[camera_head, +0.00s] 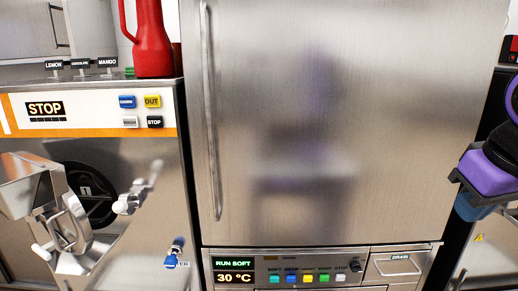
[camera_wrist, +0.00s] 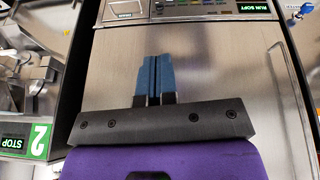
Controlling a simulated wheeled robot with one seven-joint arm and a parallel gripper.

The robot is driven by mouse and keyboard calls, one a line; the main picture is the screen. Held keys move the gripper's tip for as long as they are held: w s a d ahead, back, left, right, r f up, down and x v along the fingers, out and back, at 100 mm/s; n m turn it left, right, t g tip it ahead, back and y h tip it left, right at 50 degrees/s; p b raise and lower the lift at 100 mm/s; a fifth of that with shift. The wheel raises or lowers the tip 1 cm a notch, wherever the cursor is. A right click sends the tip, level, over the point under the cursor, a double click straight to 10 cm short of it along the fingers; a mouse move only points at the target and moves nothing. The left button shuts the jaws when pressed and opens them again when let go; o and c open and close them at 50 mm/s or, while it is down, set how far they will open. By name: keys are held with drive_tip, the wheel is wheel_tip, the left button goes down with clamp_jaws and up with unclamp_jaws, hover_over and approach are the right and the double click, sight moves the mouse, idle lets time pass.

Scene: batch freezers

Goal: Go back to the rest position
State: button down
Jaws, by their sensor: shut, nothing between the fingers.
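My gripper shows in the wrist view (camera_wrist: 154,76), with its two blue fingers side by side and closed, nothing between them. In the head view, part of my purple and black wrist shows at the right edge, with a blue gripper part (camera_head: 474,207) below it. The gripper is in front of the machines, to the right of the large steel door (camera_head: 330,130). In the wrist view a bare steel panel (camera_wrist: 225,70) lies behind the fingers. No object is held.
The left machine has a STOP display (camera_head: 45,108), coloured buttons and a steel outlet (camera_head: 70,225) jutting forward. A red jug (camera_head: 150,40) stands on top of it. The steel door has a long vertical handle (camera_head: 210,110) and a control panel (camera_head: 300,278) below.

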drive_tip(key=shift+s+a+r+m+t, duration=0.15)
drive_tip(key=shift+s+r+m+t, duration=0.2)
drive_tip(key=shift+s, duration=0.35)
drive_tip(key=shift+s+a+r+m+t, duration=0.1)
drive_tip(key=shift+s+r+m+t, duration=0.2)
drive_tip(key=shift+s, duration=0.4)
idle(6.6)
